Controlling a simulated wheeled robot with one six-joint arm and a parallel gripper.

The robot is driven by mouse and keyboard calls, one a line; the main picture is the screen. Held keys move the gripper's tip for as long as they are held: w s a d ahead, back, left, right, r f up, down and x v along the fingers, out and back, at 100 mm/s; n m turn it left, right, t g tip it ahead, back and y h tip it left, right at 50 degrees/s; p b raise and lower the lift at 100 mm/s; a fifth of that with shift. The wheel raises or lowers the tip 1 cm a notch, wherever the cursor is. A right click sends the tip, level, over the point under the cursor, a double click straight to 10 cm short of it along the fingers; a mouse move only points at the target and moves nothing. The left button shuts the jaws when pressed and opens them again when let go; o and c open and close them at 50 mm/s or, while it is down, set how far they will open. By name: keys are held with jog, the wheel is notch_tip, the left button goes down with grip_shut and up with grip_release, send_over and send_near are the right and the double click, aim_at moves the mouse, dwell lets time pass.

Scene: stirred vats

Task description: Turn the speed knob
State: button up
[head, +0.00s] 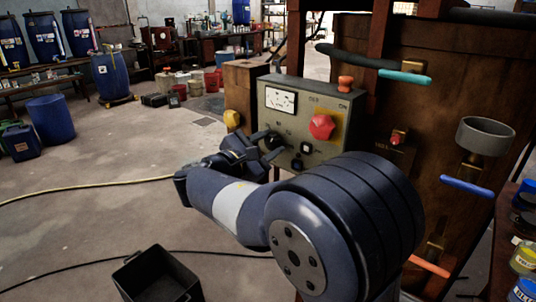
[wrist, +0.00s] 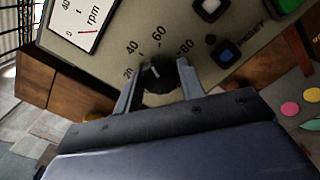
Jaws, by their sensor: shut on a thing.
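The speed knob (wrist: 158,75) is black and round with a pale pointer mark, on a grey control panel with a scale marked 20, 40, 60 and 80 around it. The pointer looks to lie between 40 and 60. My gripper (wrist: 157,85) has one finger on each side of the knob and is shut on it. In the head view my gripper (head: 262,144) reaches the lower left of the control panel (head: 325,100), and the knob (head: 272,141) shows partly beside the fingers.
A black open bin (head: 158,277) stands on the floor at the front. The floor to the left is mostly clear, crossed by hoses.

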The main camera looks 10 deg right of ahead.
jog(key=shift+f+m+b, duration=0.1)
jog(key=shift+m+b, duration=2)
jog(key=shift+m, duration=0.2)
jog(key=o, duration=1)
jog(key=v, duration=1)
jog(key=shift+s+a, duration=0.25)
jog(key=shift+a, duration=0.05)
